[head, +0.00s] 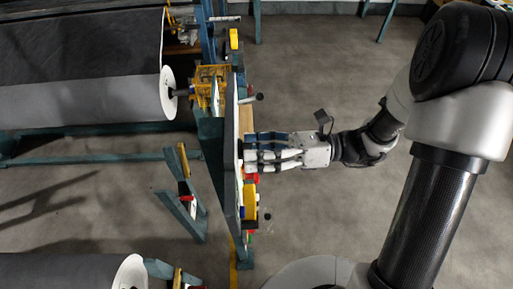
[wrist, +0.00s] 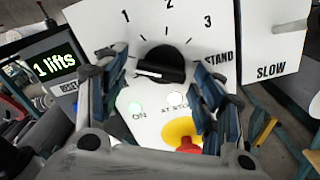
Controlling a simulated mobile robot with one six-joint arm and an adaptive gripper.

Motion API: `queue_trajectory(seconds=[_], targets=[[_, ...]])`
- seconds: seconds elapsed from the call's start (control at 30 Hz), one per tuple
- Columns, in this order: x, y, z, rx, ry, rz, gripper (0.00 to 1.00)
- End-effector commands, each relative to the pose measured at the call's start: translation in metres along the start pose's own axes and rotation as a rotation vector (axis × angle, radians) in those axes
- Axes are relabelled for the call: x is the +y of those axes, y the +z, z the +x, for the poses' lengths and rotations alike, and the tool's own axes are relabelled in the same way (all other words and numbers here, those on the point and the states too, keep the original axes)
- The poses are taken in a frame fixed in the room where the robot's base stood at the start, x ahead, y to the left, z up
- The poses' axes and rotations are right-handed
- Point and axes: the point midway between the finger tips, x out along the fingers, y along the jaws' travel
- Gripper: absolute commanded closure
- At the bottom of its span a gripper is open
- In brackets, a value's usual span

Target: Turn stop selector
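The stop selector (wrist: 160,66) is a round black knob on a white panel (wrist: 215,20), seen in the wrist view below the numbers 1, 2 and 3. A white line on its bar lies nearly level, its left end toward the left finger. My gripper (wrist: 160,80) has one finger on each side of the knob, with gaps showing between fingers and bar. In the head view my gripper (head: 250,154) reaches left to the upright panel's face (head: 240,130); the knob is hidden there.
A display (wrist: 55,67) reading "1 lifts" is at left, a SLOW panel (wrist: 275,45) at right. Grey rolls (head: 80,100) lie beyond the panel.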

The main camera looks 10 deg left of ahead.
Motion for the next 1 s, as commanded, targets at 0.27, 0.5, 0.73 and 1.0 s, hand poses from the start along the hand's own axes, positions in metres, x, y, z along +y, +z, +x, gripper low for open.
queue_trajectory(seconds=[0.27,0.5,0.73,1.0], targets=[[0.0,0.0001,-0.0002,0.0,0.0,0.0,0.59],[0.0,0.0001,-0.0003,0.0,0.0,0.0,0.75],[0.0,-0.0001,-0.0003,0.0,0.0,-0.006,0.81],[-0.0009,-0.0011,-0.0002,0.001,0.0,-0.099,0.81]])
